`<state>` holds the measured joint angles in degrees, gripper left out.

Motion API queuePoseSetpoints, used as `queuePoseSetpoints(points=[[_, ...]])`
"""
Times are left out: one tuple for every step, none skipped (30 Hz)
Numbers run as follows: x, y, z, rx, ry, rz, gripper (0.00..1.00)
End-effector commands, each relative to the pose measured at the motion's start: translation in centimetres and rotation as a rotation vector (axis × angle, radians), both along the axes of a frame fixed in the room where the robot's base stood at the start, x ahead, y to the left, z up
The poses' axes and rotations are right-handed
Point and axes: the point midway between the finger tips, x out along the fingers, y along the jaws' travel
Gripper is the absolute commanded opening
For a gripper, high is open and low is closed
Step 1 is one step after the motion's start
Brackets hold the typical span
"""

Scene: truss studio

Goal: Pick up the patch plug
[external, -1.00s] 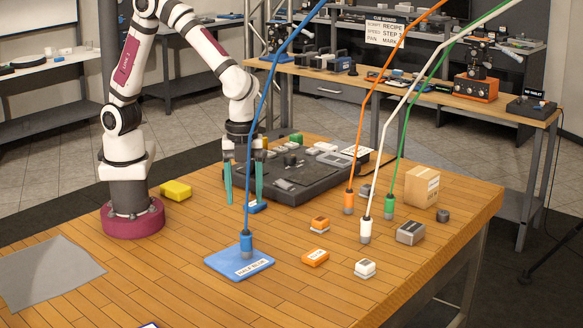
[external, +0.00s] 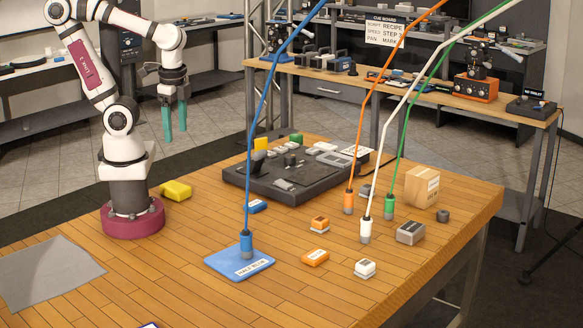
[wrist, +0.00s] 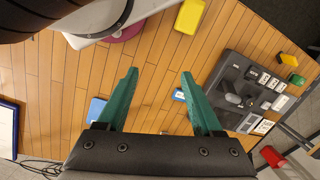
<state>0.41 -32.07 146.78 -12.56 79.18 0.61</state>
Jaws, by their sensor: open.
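Several plugs hang upright on cables over the table. The blue plug (external: 246,243) stands on a labelled blue mat (external: 222,262). The orange plug (external: 348,202), white plug (external: 365,231) and green plug (external: 389,207) stand to its right. Which one is the patch plug I cannot tell. My gripper (external: 175,138) is open and empty, high at the upper left, well away from all the plugs. In the wrist view my green fingers (wrist: 159,75) are spread with nothing between them. A piece of the blue mat (wrist: 95,110) shows beside the left finger; no plug is clearly visible there.
A dark console (external: 265,180) lies at the back of the table. A yellow block (external: 176,190) sits near my base, and a small blue block (external: 257,206) before the console. Small blocks and a cardboard box (external: 422,187) are at right. The cables rise above the table as obstacles.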

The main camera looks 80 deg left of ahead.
Motion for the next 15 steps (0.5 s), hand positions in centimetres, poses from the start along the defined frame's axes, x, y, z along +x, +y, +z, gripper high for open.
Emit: queuePoseSetpoints(points=[[0.0,0.0,0.0,0.000,0.000,-0.001,0.68],[0.0,0.0,0.0,0.000,-0.001,-0.001,0.68],[0.0,0.0,0.0,0.000,-0.001,-0.001,0.68],[0.1,0.0,0.0,-0.001,0.000,-0.005,0.68],[0.4,0.0,0.2,-0.002,0.000,-0.019,0.68],[1.2,-0.1,0.5,-0.006,0.006,-0.068,0.68],[2.3,-0.2,1.0,-0.012,0.013,-0.129,0.68],[3.8,-0.2,1.5,-0.017,0.022,-0.218,0.68],[6.5,-0.4,2.4,-0.028,0.035,-0.371,0.68],[8.9,-0.5,2.9,-0.035,0.046,-0.506,0.68],[11.6,-0.6,3.3,-0.043,0.056,-0.655,0.68],[15.2,-0.6,3.6,-0.049,0.067,-0.863,0.68],[17.9,-0.7,3.5,-0.050,0.078,-1.021,0.68],[20.6,-0.7,3.3,-0.048,0.084,-1.178,0.68],[24.1,-0.7,2.8,-0.043,0.093,-1.383,0.68]])
